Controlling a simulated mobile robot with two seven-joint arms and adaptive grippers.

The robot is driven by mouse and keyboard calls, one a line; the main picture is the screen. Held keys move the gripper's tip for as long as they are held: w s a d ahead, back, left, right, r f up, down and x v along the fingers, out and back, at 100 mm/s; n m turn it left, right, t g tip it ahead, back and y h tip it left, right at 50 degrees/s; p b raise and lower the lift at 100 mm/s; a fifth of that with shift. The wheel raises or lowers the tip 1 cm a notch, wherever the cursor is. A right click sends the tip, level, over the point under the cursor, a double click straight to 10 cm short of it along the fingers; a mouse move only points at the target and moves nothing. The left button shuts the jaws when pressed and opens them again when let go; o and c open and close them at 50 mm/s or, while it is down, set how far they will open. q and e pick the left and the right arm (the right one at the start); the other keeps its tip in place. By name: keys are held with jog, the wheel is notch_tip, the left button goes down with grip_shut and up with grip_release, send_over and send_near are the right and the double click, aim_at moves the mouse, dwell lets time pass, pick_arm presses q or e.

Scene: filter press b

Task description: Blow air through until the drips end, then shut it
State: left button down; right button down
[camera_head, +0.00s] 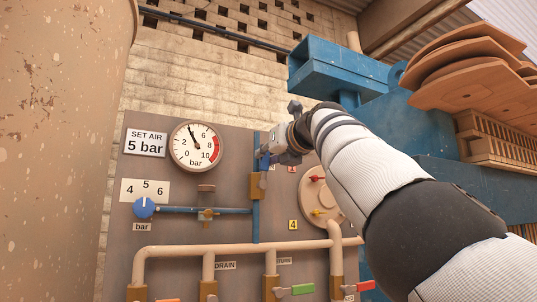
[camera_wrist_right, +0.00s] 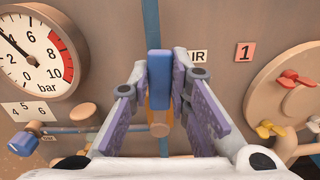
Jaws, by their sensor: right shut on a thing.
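My right gripper (camera_head: 270,156) is at the upper part of the vertical blue air pipe (camera_head: 256,222), above a brass valve body (camera_head: 257,186). In the right wrist view its fingers (camera_wrist_right: 160,82) are closed on the two sides of a blue valve handle (camera_wrist_right: 159,62). The handle stands upright, in line with the pipe. The blue regulator knob (camera_head: 144,207) sits below the 4-5-6 scale plate (camera_head: 145,190). No drips are visible. My left gripper is out of view.
A "SET AIR 5 bar" sign (camera_head: 146,142) is left of the gauge. A round cover (camera_wrist_right: 290,85) has red and yellow handles. Blue press framing and stacked plates (camera_head: 470,75) stand at right.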

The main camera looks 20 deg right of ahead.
jog(key=c, duration=1.5)
grip_release()
jog(key=shift+s+d, duration=0.15)
jog(key=shift+s, duration=1.75)
jog(key=shift+s+d, duration=0.1)
jog(key=shift+s, duration=1.75)
